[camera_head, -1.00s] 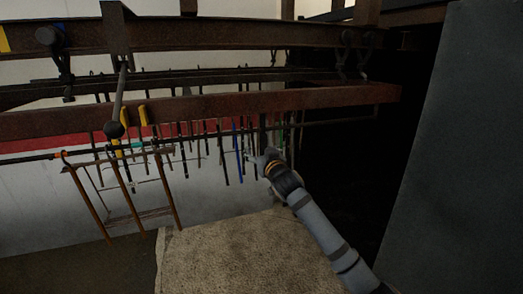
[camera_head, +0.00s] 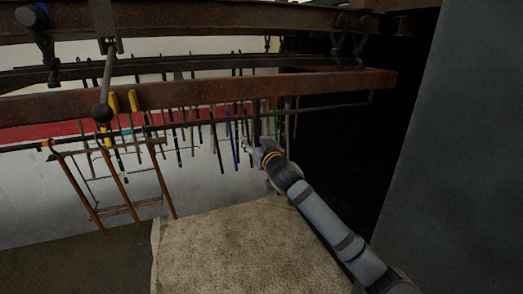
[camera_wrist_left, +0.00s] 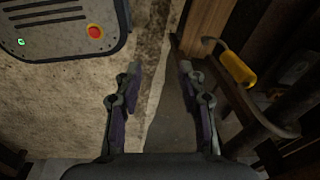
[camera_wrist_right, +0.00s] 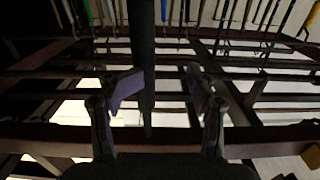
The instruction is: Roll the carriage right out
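Rusty beams (camera_head: 200,92) cross the head view; I cannot tell for certain which part is the carriage. A rod with a dark ball end (camera_head: 102,113) hangs from the upper beam. Below, a thin rail (camera_head: 340,110) runs behind a row of hanging tools, a blue one (camera_head: 231,143) among them. My right gripper (camera_head: 262,150) is beside these tools. In the right wrist view its fingers (camera_wrist_right: 160,85) are apart, with a dark upright bar (camera_wrist_right: 146,60) showing between them; contact is unclear. My left gripper (camera_wrist_left: 160,70) is open and empty, seen only in its wrist view.
A brown rod frame (camera_head: 120,210) hangs at left. A beige slab (camera_head: 225,245) lies below, and a large dark panel (camera_head: 460,150) stands at right. The left wrist view shows a grey box with a red button (camera_wrist_left: 95,32) and a yellow-gripped bar (camera_wrist_left: 236,68).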

